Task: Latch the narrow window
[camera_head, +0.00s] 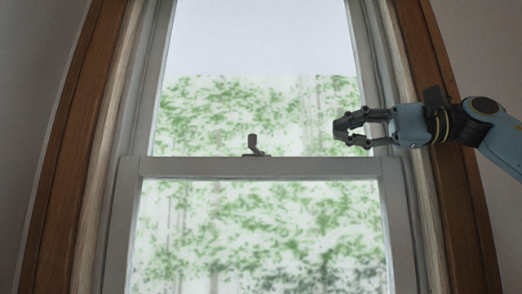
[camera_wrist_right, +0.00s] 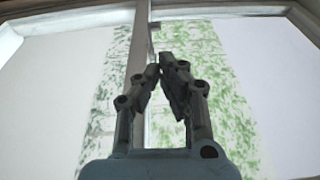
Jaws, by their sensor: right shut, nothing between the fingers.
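The narrow window shows in the head view, with a pale grey meeting rail (camera_head: 320,167) between its upper and lower panes. The window latch (camera_head: 254,147) is a small dark piece on top of the rail near its middle, with its lever standing up. My right gripper (camera_head: 338,131) is to the right of the latch, a little above the rail and apart from the latch. Its fingers are shut and hold nothing. The right gripper also shows in the right wrist view (camera_wrist_right: 167,62), in front of the rail and glass. My left gripper is not in view.
Brown wooden trim (camera_head: 62,150) frames the window on the left, and more trim (camera_head: 455,215) stands behind my right arm. Green foliage shows through the glass. The space between the latch and my right gripper is clear.

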